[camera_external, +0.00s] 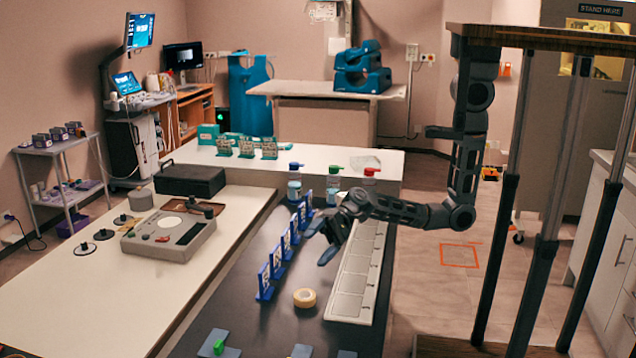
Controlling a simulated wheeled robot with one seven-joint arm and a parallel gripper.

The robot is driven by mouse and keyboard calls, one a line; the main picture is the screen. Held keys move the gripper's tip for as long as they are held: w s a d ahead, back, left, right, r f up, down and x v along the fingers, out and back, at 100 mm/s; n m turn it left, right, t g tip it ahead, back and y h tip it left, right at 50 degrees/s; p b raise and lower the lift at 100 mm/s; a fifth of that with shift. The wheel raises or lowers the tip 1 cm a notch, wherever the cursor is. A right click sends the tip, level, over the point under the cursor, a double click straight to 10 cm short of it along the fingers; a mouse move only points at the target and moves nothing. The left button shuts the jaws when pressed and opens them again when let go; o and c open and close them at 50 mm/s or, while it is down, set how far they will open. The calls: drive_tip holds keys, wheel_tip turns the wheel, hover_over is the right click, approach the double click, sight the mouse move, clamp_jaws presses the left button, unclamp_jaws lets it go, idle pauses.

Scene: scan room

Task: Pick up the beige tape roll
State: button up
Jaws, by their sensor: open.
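The beige tape roll (304,298) lies flat on the dark tabletop (268,322), near the lower end of the row of blue stands. My gripper (318,243) hangs from my arm above the dark table, up and slightly right of the roll in the picture. It is open with nothing between its fingers, and it is clear of the roll. Nothing hides the roll.
A row of blue stands with marked cards (264,282) stands left of the roll. A white segmented tray (350,286) lies to its right. Bottles with coloured caps (333,175) stand behind. Flat blue-grey pieces (214,343) lie at the front. A grey device (168,238) sits on the white table.

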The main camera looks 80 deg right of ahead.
sight(306, 292)
drive_tip(key=f+m+g, duration=0.1)
drive_tip(key=f+m, duration=0.1)
drive_tip(key=w+f+m+g, duration=0.1)
drive_tip(key=f+m+g, duration=0.1)
drive_tip(key=m, duration=0.1)
drive_tip(key=w+f+m+g, duration=0.1)
drive_tip(key=f+m+g, duration=0.1)
drive_tip(key=shift+w+f+m+b, duration=0.2)
drive_tip(key=shift+f+m+b, duration=0.1)
drive_tip(key=shift+f+b, duration=0.1)
drive_tip(key=shift+w+d+f+m+g, duration=0.1)
drive_tip(key=shift+f+m+g, duration=0.2)
drive_tip(key=shift+m, duration=0.25)
drive_tip(key=shift+d+f+m+g, duration=0.1)
drive_tip(key=shift+f+m+g, duration=0.1)
drive_tip(key=shift+m+g, duration=0.3)
drive_tip(key=shift+f+x, duration=0.2)
drive_tip(key=shift+x, duration=1.7)
drive_tip(key=shift+f+x, duration=0.15)
drive_tip(key=shift+x, duration=1.75)
drive_tip(key=shift+d, duration=0.15)
drive_tip(key=shift+c, duration=0.4)
drive_tip(key=c, duration=1)
